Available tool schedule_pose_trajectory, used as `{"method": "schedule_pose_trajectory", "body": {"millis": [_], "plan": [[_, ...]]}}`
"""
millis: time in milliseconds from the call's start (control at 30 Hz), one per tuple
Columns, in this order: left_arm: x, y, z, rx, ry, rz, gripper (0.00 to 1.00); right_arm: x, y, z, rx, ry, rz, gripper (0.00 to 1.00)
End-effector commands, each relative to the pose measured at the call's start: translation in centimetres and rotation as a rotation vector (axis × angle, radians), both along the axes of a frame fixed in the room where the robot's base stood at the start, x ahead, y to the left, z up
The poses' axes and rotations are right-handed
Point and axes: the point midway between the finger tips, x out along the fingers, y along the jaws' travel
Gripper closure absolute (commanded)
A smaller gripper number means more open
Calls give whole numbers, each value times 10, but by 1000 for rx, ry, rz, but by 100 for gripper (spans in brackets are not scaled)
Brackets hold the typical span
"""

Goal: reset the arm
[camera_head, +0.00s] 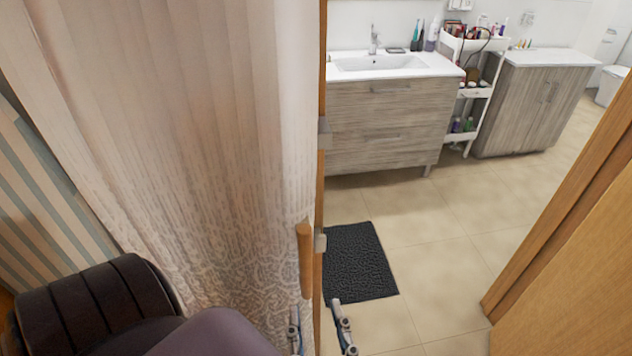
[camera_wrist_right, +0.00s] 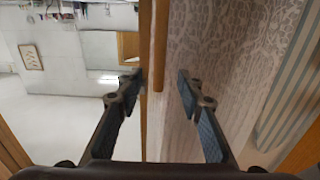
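My right gripper (camera_head: 317,314) is at the bottom middle of the head view, its two fingers apart. In the right wrist view the gripper (camera_wrist_right: 159,80) is open. A wooden door edge with a bar-shaped wooden handle (camera_wrist_right: 159,45) shows between the fingers, and I see no finger closed on it. The handle (camera_head: 305,258) appears just above the fingers in the head view. My left gripper is not in view.
A pale lace curtain (camera_head: 180,120) fills the left. Beyond the doorway are a black mat (camera_head: 358,262), a sink cabinet (camera_head: 385,120), a white cosmetics cart (camera_head: 476,92) and another cabinet (camera_head: 530,105). A wooden door (camera_head: 580,280) stands at right. The tiled floor between is clear.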

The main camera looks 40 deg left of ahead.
Motion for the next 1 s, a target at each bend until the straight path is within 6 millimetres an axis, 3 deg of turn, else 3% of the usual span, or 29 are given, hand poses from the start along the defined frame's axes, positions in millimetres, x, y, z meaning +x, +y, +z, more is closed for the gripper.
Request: {"method": "schedule_pose_trajectory", "body": {"millis": [400, 533, 667, 833, 1000], "plan": [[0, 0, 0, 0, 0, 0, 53, 0, 0, -1, -2, 1, 0, 66], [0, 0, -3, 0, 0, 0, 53, 3, 2, -21, -27, 14, -1, 66], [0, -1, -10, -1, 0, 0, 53, 13, 2, -77, -101, 54, -10, 66], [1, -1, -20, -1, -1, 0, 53, 29, -9, -179, -228, 137, -34, 66], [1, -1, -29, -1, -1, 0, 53, 42, -36, -278, -347, 234, -70, 66]]}}
